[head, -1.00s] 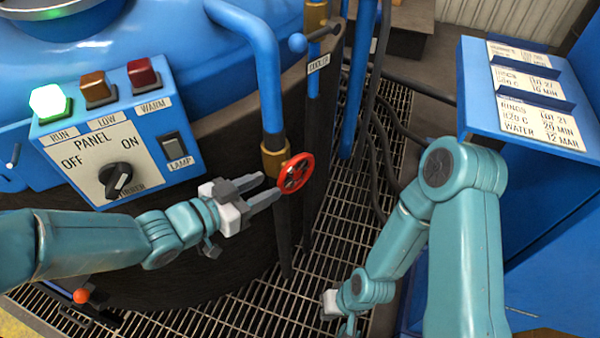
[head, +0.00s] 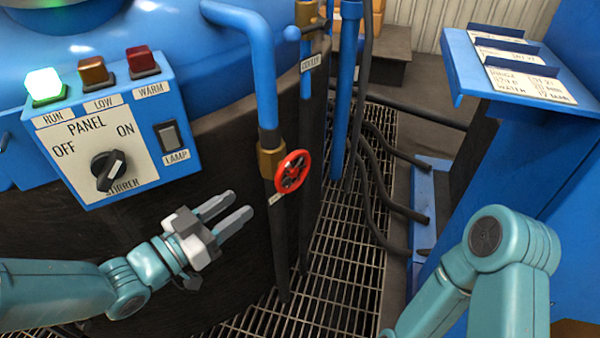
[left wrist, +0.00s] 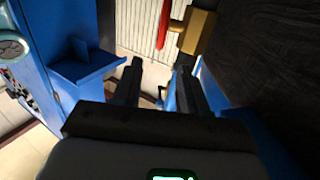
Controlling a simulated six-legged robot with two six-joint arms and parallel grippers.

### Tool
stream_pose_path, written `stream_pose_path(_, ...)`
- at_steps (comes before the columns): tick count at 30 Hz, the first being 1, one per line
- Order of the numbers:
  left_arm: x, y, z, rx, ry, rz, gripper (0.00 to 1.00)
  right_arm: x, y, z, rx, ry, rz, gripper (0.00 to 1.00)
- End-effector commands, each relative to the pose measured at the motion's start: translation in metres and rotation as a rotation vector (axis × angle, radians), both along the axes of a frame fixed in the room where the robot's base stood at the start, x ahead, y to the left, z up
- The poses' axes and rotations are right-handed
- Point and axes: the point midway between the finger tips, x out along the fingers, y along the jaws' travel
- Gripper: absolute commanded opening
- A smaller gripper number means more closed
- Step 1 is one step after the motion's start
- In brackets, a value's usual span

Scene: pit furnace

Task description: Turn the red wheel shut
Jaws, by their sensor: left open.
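The red wheel (head: 292,171) is a small round handwheel on a brass valve body (head: 270,160), below a blue pipe. My left gripper (head: 241,206) is open and empty, a little left of and below the wheel in the head view, apart from it. In the left wrist view the wheel shows edge-on as a red strip (left wrist: 163,22) beside the brass valve (left wrist: 198,31), above the two open fingers (left wrist: 160,85). My right arm is at the lower right of the head view, and its gripper is out of the frame.
A control panel (head: 105,135) with a lit green RUN lamp (head: 45,86) is on the left. Another pipe (head: 345,90) and dark hoses (head: 385,190) stand right of the wheel. A blue stand with cards (head: 460,70) is at right. Grating (head: 345,255) covers the floor.

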Motion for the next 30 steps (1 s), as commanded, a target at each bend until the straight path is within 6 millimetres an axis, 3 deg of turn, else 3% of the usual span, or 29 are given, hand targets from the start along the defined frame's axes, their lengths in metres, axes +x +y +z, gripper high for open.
stream_pose_path(5, 0.017, -0.015, -0.001, 0.001, -0.002, 0.002, 0.43, 0.0, 0.0, -0.005, 0.0, -0.001, 0.0, 0.0)
stream_pose_path(18, 0.089, -0.086, -0.002, 0.0, -0.001, 0.004, 0.43, 0.003, -0.003, -0.019, -0.002, -0.006, -0.013, 0.0)
stream_pose_path(24, 0.109, -0.106, -0.001, 0.001, -0.002, 0.004, 0.43, 0.004, -0.004, -0.022, -0.003, -0.007, -0.016, 0.0)
stream_pose_path(30, 0.114, -0.112, 0.0, 0.001, -0.001, 0.005, 0.43, 0.004, -0.004, -0.023, -0.003, -0.007, -0.017, 0.0)
